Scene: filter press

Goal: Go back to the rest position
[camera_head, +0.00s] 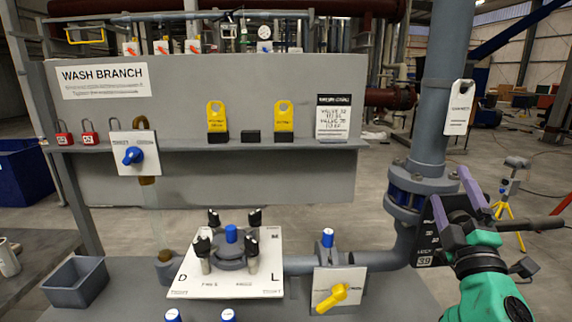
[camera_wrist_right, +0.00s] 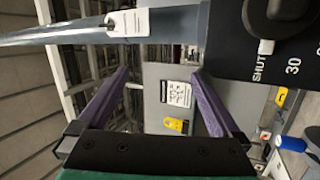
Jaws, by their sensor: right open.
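My right gripper (camera_head: 453,186) is at the right of the head view, beside the grey vertical pipe (camera_head: 432,100). Its two purple fingers stand apart with nothing between them. In the right wrist view the open fingers (camera_wrist_right: 160,72) frame the distant grey panel. A black plate (camera_wrist_right: 235,55) marked "SHUT" and "30", with a dark round handle (camera_wrist_right: 280,18), is close by at the upper right of that view. Whether the gripper touches the plate or handle cannot be told. My left gripper is not in view.
The grey back panel (camera_head: 250,180) has a shelf with yellow tags (camera_head: 216,118) and red padlocks (camera_head: 89,138). A white plate (camera_head: 190,285) with black knobs, a yellow-handled valve (camera_head: 332,297) and a grey bin (camera_head: 77,282) are in front. Open floor lies behind right.

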